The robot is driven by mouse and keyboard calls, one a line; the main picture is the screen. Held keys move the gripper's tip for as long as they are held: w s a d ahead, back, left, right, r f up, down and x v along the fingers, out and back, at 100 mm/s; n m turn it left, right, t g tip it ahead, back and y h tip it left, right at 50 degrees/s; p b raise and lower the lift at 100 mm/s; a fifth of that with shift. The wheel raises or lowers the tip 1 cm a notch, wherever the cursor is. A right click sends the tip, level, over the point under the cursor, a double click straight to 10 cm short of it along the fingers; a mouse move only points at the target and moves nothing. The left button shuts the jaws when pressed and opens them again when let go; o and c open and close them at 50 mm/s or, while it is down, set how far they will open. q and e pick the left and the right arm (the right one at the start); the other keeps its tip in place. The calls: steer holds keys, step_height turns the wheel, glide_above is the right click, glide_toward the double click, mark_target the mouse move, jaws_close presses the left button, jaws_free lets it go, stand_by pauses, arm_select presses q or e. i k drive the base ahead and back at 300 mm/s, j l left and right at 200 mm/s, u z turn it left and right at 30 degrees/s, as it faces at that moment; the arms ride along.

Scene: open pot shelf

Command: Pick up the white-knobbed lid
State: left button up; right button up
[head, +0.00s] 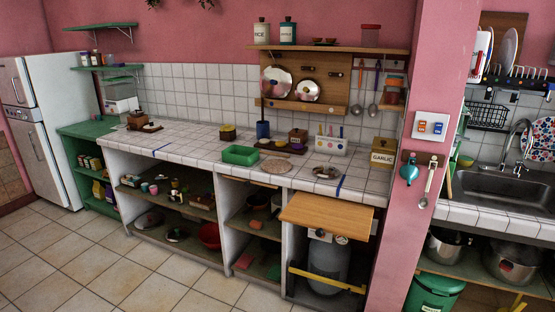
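I see several round lid-like things, all small in the head view. A dark disc with a pale spot near its middle (177,235) lies on the lower shelf under the tiled counter, and a brownish disc (149,220) lies left of it. Two shiny metal lids, a larger one (277,81) and a smaller one (307,91), hang on the wooden wall rack. Another small round metal thing (326,173) lies on the counter. I cannot tell for certain which has the white knob. Neither of my grippers is in view.
The white-tiled counter (200,151) holds a green tray (240,155), a round woven mat (275,166) and a garlic box (383,151). A red bowl (210,235) stands on the lower shelf. A pink pillar (425,80) separates the sink. The tiled floor (70,265) in front is clear.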

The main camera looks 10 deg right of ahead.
mark_target(326, 171)
steer(key=i+j+z, duration=0.1)
steer(key=i+z, duration=0.25)
steer(key=i+j+z, duration=0.35)
steer(key=i, duration=0.2)
steer(key=i+j+z, duration=0.2)
steer(key=i+z, duration=0.15)
steer(key=i+j+z, duration=0.2)
steer(key=z, duration=0.15)
steer(key=i+j+z, duration=0.2)
steer(key=z, duration=0.15)
steer(key=i+j+z, duration=0.15)
steer(key=j+z, duration=0.55)
steer(key=i+j+z, duration=0.1)
steer(key=j+z, duration=0.25)
steer(key=j, duration=0.15)
steer(key=j+z, duration=0.35)
steer(key=j, duration=0.6)
